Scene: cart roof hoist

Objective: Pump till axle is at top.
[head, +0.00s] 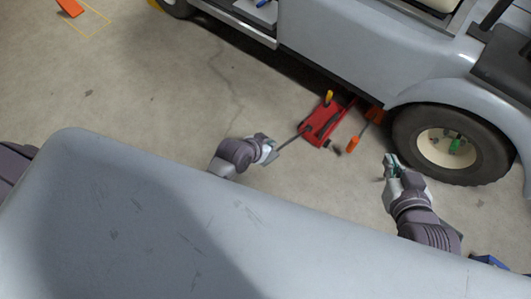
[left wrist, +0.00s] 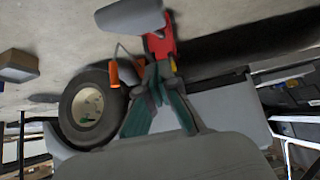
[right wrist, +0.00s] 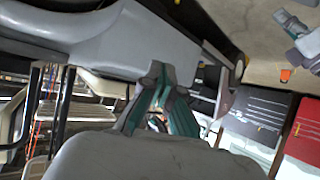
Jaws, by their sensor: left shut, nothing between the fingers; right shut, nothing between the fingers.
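A red floor jack (head: 325,122) sits on the floor at the edge of the cart, partly under its side. The jack (left wrist: 162,42) also shows beyond the shut fingers in the left wrist view. My right gripper (head: 389,165) is shut and empty, left of the cart's wheel (head: 450,145). The axle is hidden under the body.
The grey cart body (head: 345,50) overhangs the jack. An orange piece (head: 352,145) stands between jack and wheel. An orange object (head: 70,7) lies by a yellow floor outline. Open concrete floor lies to the left. The right wrist view shows a red cabinet (right wrist: 306,140).

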